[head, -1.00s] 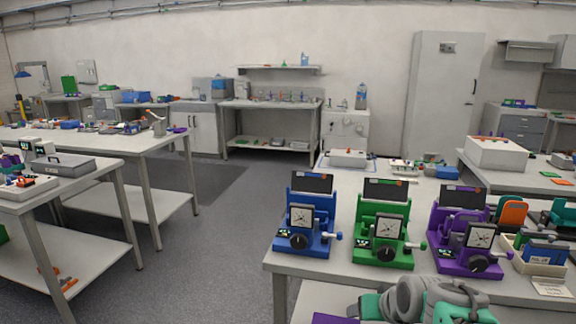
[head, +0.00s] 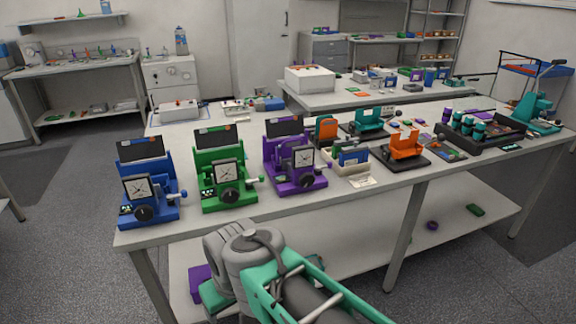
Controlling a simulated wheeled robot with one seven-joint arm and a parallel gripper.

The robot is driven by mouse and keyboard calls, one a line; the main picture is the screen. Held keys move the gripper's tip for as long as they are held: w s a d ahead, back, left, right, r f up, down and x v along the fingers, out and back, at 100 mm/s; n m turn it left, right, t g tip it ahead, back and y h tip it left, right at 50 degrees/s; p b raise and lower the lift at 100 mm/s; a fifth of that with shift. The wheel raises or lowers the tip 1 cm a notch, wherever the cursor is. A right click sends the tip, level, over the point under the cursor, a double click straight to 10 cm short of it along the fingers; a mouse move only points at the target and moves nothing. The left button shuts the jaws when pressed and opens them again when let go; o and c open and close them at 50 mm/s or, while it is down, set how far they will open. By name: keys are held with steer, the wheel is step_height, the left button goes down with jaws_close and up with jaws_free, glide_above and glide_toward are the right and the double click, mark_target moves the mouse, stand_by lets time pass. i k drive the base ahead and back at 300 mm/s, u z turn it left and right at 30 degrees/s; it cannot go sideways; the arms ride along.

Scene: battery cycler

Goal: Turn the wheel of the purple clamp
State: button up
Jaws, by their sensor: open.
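The purple clamp (head: 285,180) stands upright on the bench, the rightmost of three similar clamps. It has a tilted dark panel at the back and a square white-faced plate (head: 302,160) in front. A round black wheel (head: 307,182) is low on its front. A short rod with a pale and purple end (head: 334,168) sticks out to its right. My gripper is not in view; only grey and teal links of my arm show at the bottom, in front of the bench and apart from the clamp.
A blue clamp (head: 150,212) and a green clamp (head: 212,199) stand left of the purple one. Right of it are a bin of blue parts (head: 345,158) and an orange fixture (head: 405,145). The bench's front edge (head: 330,200) lies between my arm and the clamps.

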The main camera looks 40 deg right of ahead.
mark_target(307, 179)
steer(key=u, duration=2.3)
steer(key=k, duration=1.15)
steer(key=z, duration=1.2)
steer(key=i, duration=0.5)
